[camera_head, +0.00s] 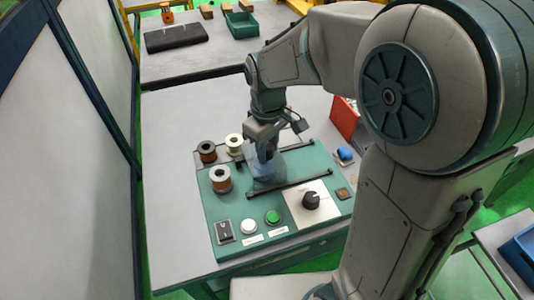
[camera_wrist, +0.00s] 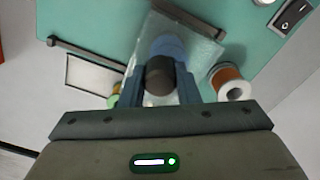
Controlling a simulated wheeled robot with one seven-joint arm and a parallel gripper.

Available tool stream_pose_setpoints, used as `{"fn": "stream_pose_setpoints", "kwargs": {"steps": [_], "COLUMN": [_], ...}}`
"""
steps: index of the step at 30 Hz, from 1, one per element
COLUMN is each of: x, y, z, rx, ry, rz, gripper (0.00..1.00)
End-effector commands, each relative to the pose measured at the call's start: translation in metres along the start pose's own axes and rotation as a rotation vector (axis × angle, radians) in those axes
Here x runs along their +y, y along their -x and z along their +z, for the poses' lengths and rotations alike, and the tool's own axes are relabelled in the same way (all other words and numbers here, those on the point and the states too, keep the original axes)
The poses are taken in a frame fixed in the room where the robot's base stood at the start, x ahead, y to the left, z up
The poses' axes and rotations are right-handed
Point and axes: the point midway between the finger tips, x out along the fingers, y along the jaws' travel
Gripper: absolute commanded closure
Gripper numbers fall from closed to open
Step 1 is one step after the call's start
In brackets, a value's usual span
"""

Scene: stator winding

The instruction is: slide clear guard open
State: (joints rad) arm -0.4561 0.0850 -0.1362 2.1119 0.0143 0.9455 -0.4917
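The clear guard (camera_head: 268,172) is a see-through, bluish cover on the green winding bench panel (camera_head: 205,215), between two dark rails (camera_head: 292,184). In the wrist view the guard (camera_wrist: 205,45) shows as a tilted clear sheet with a blue shape seen at its middle. A dark round knob (camera_wrist: 159,82) stands up at the guard. My gripper (camera_head: 265,148) is above the guard, pointing down. In the wrist view my gripper's two fingers (camera_wrist: 160,85) lie along both sides of the knob and look closed on it. The fingertip contact is partly hidden.
Wire spools (camera_head: 220,178) stand left of the guard. A black switch (camera_head: 223,231), a white button (camera_head: 248,226), a green button (camera_head: 272,217) and a black dial (camera_head: 311,200) sit along the front. A red panel (camera_head: 344,118) stands behind right. The grey table at left is clear.

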Motion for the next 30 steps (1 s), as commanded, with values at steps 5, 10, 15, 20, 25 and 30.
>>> {"fn": "stream_pose_setpoints", "kwargs": {"steps": [5,10,15,20,25,30], "x": [0.006,0.014,0.021,0.028,0.035,0.043], "y": [0.000,0.000,0.000,0.000,0.000,0.000], "z": [0.003,0.008,0.012,0.016,0.020,0.024], "rx": [0.000,0.000,0.000,0.000,0.000,0.000], "ry": [-0.002,-0.003,-0.003,-0.002,-0.002,-0.003], "rz": [0.000,0.000,0.000,0.000,0.000,0.000], "gripper": [0.84,0.84,0.84,0.84,0.84,0.84]}}
